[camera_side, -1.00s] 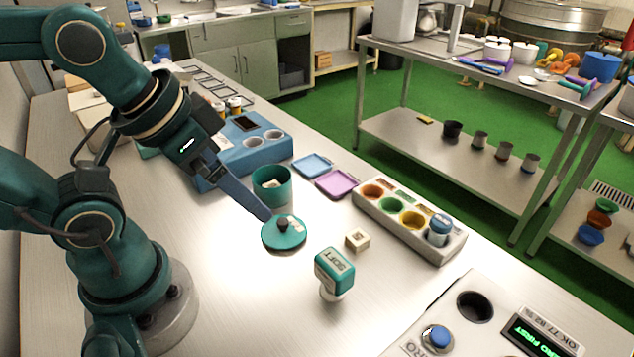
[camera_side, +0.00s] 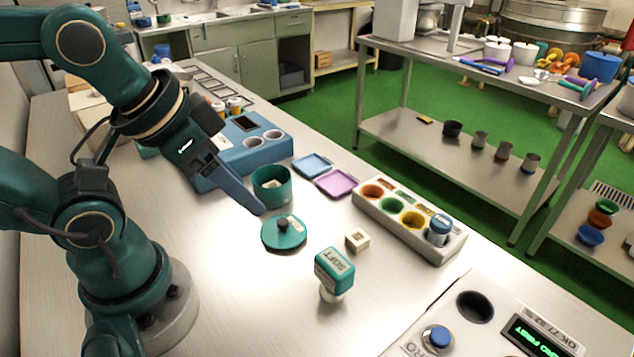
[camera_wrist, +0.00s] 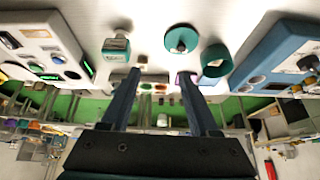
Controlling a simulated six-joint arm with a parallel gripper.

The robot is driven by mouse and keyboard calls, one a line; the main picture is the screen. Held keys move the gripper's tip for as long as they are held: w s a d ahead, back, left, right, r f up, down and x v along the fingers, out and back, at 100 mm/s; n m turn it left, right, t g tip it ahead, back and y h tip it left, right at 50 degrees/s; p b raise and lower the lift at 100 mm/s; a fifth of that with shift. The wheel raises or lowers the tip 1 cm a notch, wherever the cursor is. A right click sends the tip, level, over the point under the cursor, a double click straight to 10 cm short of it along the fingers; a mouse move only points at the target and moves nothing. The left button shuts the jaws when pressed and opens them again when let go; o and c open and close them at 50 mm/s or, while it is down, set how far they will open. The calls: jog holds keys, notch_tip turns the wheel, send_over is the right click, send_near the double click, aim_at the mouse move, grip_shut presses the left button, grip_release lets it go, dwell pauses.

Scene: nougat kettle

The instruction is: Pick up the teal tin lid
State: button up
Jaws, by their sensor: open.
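The teal tin lid (camera_side: 284,234) lies flat on the steel table, with a dark knob on top. It also shows in the wrist view (camera_wrist: 181,39), near the top centre. My gripper (camera_side: 257,211) is open and empty. Its fingertips are above and just left of the lid in the side view, apart from it. In the wrist view its two fingers (camera_wrist: 158,76) stand apart, with the lid beyond the right fingertip. The teal tin (camera_side: 272,186) stands open just behind the lid, with something pale inside.
A teal stamp marked SOFT (camera_side: 333,270) and a small cream cube (camera_side: 357,239) stand right of the lid. A tray with coloured wells (camera_side: 409,222) is farther right. Blue and purple square trays (camera_side: 336,183) lie behind. The table in front of the lid is clear.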

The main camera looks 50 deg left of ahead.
jog(key=m, duration=0.1)
jog(key=m+g, duration=0.5)
jog(key=m, duration=0.3)
send_over(283, 221)
notch_tip(283, 221, down, 8)
jog(key=shift+w+f, duration=0.1)
jog(key=shift+w, duration=0.05)
jog(key=shift+s+f+g, duration=0.2)
jog(key=shift+f+g, duration=0.1)
jog(key=shift+f, duration=0.3)
jog(key=shift+a+f, duration=0.1)
jog(key=shift+f, duration=2.1)
grip_shut()
